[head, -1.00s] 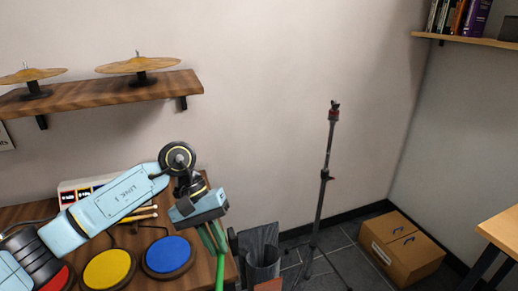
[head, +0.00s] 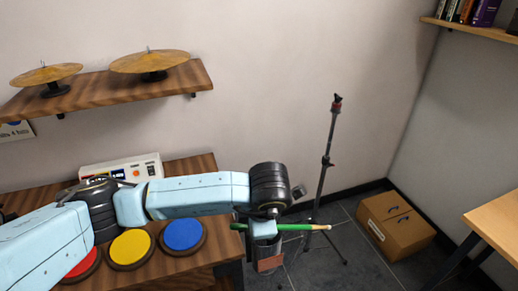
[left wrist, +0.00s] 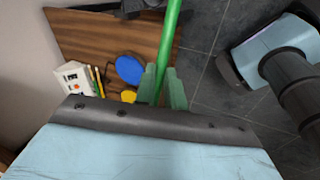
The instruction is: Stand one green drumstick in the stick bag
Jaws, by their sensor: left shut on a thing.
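A green drumstick (head: 291,227) with a pale tip lies about level in the head view, its tip pointing right. My left gripper (head: 262,228) is shut on it near its left part. In the left wrist view the drumstick (left wrist: 171,45) runs up between the two green fingers (left wrist: 162,92). The dark grey stick bag (head: 266,250) with a brown patch stands just below the gripper in the head view, beside the table's right end. The arm and drumstick partly hide its mouth. I cannot tell whether the drumstick touches it. My right gripper is not in view.
The table (head: 205,258) holds red, yellow and blue (head: 184,234) pads and a white box (head: 125,170). Thin sticks (left wrist: 99,82) lie by the box. A cymbal stand (head: 327,160) rises behind the bag. A cardboard box (head: 396,226) sits on the floor at right.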

